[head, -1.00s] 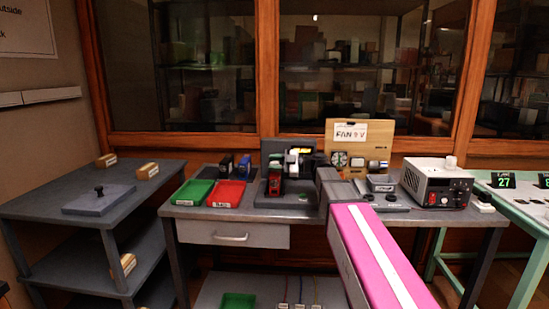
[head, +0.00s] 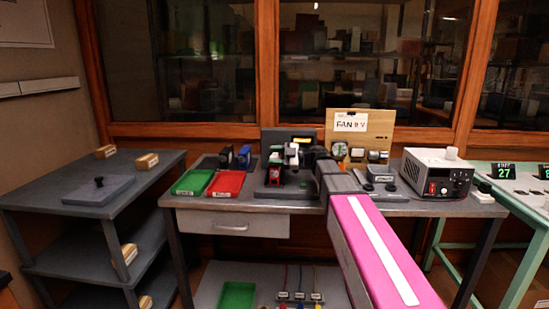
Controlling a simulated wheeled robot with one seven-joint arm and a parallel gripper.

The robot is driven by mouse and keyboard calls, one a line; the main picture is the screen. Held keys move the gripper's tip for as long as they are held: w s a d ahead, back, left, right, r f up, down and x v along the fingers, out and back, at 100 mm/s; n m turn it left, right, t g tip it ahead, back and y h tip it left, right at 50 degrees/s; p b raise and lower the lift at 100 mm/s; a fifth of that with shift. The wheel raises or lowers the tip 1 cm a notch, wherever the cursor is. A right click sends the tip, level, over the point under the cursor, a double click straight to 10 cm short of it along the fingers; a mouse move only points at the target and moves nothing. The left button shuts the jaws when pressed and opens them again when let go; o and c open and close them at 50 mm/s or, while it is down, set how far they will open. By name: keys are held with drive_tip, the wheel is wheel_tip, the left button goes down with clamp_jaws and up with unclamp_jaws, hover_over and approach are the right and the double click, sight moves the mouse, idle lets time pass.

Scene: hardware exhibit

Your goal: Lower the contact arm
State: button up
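A dark grey fixture (head: 272,141) with an upright back plate stands in the middle of the grey workbench (head: 400,208). My pink and grey arm reaches in from the lower right. My gripper (head: 294,156) is small and dark against the fixture, in front of its back plate. I cannot make out its fingers or whether it touches anything. The contact arm cannot be clearly told apart from the gripper and the dark parts there.
A green tray (head: 191,183) and a red tray (head: 226,184) lie left of the fixture. A wooden board marked FAN 9 V (head: 375,124) stands behind. A power supply (head: 437,175) stands at the right. A grey shelf cart (head: 50,199) is at the left.

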drive_tip(key=shift+s+d, duration=0.1)
drive_tip(key=shift+d, duration=0.3)
drive_tip(key=d, duration=1)
drive_tip(key=shift+s, duration=0.2)
